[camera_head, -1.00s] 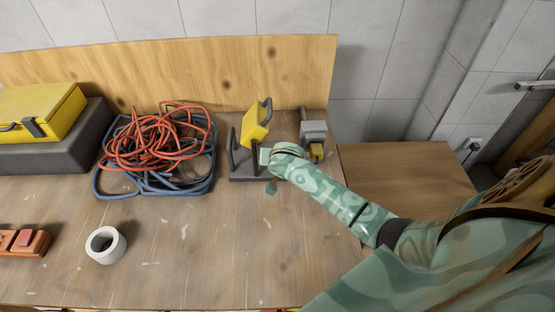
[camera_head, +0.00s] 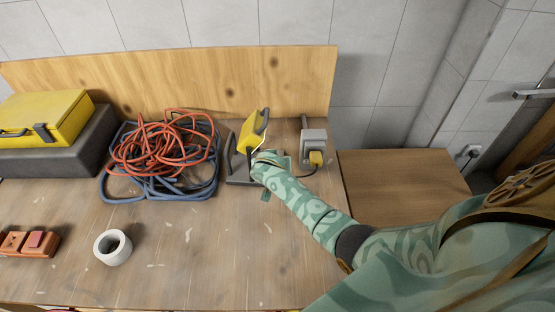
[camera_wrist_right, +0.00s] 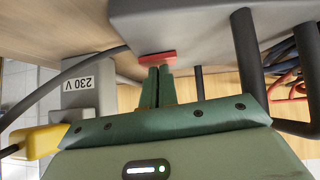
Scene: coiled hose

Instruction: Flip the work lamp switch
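The yellow work lamp (camera_head: 251,128) stands on its dark grey base and frame (camera_head: 238,174) near the back right of the bench. My right gripper (camera_head: 258,163) is at the lamp's front, covering part of the base. In the right wrist view, the lamp base (camera_wrist_right: 205,28) fills the top, with a red switch (camera_wrist_right: 157,57) on its near edge. The two green fingers of the right gripper (camera_wrist_right: 159,72) are together, with nothing seen between them. Their tips are right at the switch; whether they touch cannot be told. My left gripper is out of view.
A grey 230 V socket box (camera_head: 314,142) with a yellow plug (camera_head: 316,158) stands right of the lamp. A white roll (camera_head: 113,247) lies in front; the front middle is clear.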

